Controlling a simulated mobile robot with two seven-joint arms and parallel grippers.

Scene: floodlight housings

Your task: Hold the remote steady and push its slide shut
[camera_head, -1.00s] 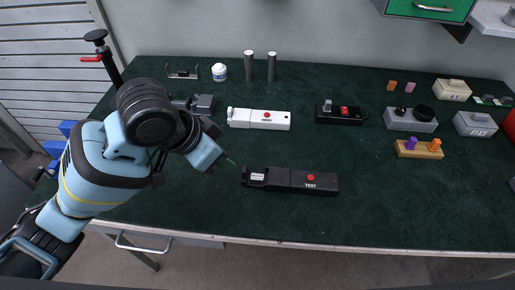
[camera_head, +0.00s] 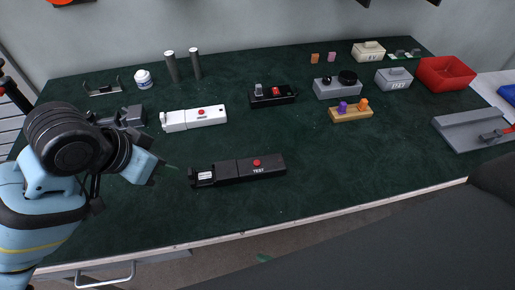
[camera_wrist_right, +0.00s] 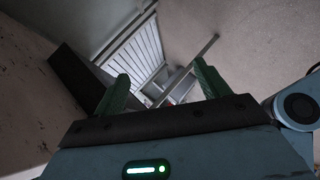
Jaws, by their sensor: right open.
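A long black remote (camera_head: 236,171) with a red button and the word TEST lies on the dark green bench top, a pale patch near its left end. A similar white one (camera_head: 193,118) with a red button lies behind it; which one the task means is not marked. My left gripper (camera_head: 169,166) is just left of the black remote's left end, apart from it; its fingers are too small and edge-on to tell open or shut. My right gripper (camera_wrist_right: 162,88) shows in the right wrist view with green fingers wide apart and nothing between them.
A black box with a red button (camera_head: 272,95), grey boxes (camera_head: 336,88) and a wooden block with pegs (camera_head: 351,112) stand behind and right. A red tray (camera_head: 446,73) is far right. A dark shape covers the lower right. Bench around the black remote is clear.

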